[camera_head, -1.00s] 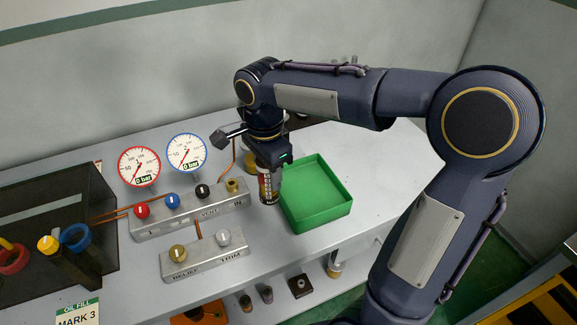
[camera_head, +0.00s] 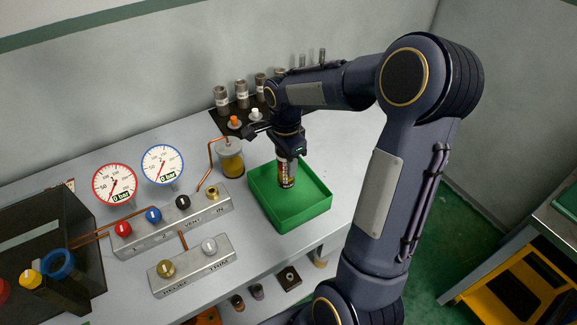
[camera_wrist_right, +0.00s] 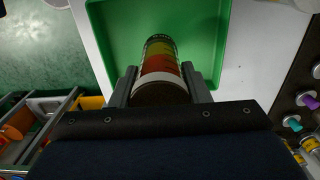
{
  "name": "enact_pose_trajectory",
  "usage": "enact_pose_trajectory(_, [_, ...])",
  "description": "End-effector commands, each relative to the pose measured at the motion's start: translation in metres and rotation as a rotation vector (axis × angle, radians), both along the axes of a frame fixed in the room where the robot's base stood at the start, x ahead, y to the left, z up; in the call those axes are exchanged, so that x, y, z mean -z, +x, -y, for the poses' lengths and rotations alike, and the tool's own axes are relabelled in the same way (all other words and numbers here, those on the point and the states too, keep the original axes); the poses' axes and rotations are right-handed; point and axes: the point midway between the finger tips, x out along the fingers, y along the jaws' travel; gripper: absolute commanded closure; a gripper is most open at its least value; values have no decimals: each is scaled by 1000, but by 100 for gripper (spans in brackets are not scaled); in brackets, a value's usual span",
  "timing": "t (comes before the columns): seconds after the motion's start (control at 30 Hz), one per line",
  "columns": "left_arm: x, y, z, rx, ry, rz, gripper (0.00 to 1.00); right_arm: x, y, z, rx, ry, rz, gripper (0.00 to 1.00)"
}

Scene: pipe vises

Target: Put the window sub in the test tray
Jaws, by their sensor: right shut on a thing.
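The window sub (camera_head: 287,171) is a dark-ended cylinder with a banded middle. My right gripper (camera_head: 286,153) is shut on its upper end and holds it upright over the green test tray (camera_head: 304,217). In the right wrist view the sub (camera_wrist_right: 160,62) shows red, yellow and green bands and lies between the two fingers (camera_wrist_right: 160,88), with the tray (camera_wrist_right: 210,20) behind it. I cannot tell whether its lower end touches the tray floor. My left gripper is not in view.
A manifold block (camera_head: 175,222) with knobs and two gauges (camera_head: 114,184) stands left of the tray. A jar of amber liquid (camera_head: 229,160) with a copper pipe stands behind it. A dark rack (camera_head: 243,118) with several metal fittings is at the back. The bench right of the tray is clear.

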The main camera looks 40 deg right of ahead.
Motion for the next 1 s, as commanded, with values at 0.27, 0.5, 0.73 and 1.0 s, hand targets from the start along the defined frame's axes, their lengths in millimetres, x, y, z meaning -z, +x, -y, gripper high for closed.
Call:
enact_pose_trajectory(0.27, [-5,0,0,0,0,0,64,29,2,10,-1,1,-2,100])
enact_pose_trajectory(0.5, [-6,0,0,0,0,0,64,42,2,10,0,0,3,100])
enact_pose_trajectory(0.73, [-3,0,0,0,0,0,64,45,2,10,0,0,3,100])
enact_pose_trajectory(1.0, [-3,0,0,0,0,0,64,45,2,10,0,0,2,36])
